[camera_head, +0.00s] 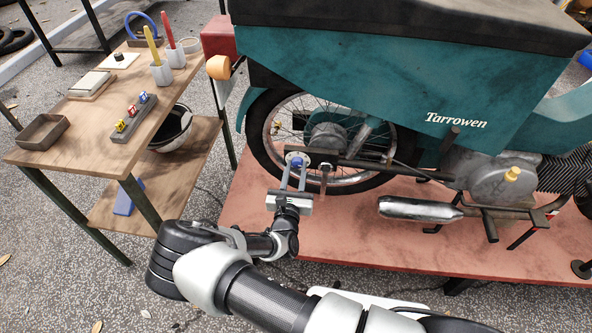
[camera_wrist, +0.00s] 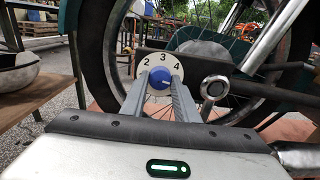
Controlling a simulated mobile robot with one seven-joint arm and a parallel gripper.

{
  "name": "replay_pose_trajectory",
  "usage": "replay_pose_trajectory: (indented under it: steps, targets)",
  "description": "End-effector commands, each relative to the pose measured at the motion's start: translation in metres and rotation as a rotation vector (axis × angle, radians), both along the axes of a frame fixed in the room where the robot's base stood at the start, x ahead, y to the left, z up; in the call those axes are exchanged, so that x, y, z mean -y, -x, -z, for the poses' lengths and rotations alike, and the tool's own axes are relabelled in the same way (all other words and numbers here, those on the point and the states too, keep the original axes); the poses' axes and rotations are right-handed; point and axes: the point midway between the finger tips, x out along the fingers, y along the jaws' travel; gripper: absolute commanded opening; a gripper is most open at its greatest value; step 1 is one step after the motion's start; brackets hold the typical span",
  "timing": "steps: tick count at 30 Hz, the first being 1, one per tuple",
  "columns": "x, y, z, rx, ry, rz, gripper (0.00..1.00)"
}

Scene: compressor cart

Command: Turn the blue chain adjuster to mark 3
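The blue chain adjuster (camera_head: 296,160) is a round knob near the rear wheel's hub. In the wrist view the blue adjuster (camera_wrist: 160,77) sits on a pale round plate (camera_wrist: 160,60) with the marks 2, 3 and 4 legible, 3 at the top. A short light line on the knob seems to point right, toward the 4 side. My gripper (camera_head: 293,174) faces the knob from the front. In the wrist view its two fingers (camera_wrist: 161,84) stand on either side of the knob, very close to it. Whether they touch it is not clear.
A bolt end (camera_wrist: 215,87) sticks out just right of the fingers. The teal moped (camera_head: 440,90) stands on a red platform (camera_head: 400,240). A wooden bench (camera_head: 75,130) with pots, trays and small blocks stands at left.

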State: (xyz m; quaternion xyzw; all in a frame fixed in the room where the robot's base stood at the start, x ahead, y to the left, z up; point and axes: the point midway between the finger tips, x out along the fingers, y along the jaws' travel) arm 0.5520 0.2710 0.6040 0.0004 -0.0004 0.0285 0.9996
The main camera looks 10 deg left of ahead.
Motion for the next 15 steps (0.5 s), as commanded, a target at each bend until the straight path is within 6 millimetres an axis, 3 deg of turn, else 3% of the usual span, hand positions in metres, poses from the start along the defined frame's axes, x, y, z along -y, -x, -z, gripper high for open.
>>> replay_pose_trajectory:
  steps: [15]
  targets:
    - [0.0009, 0.0005, -0.0008, 0.006, 0.134, 0.0, 0.05]
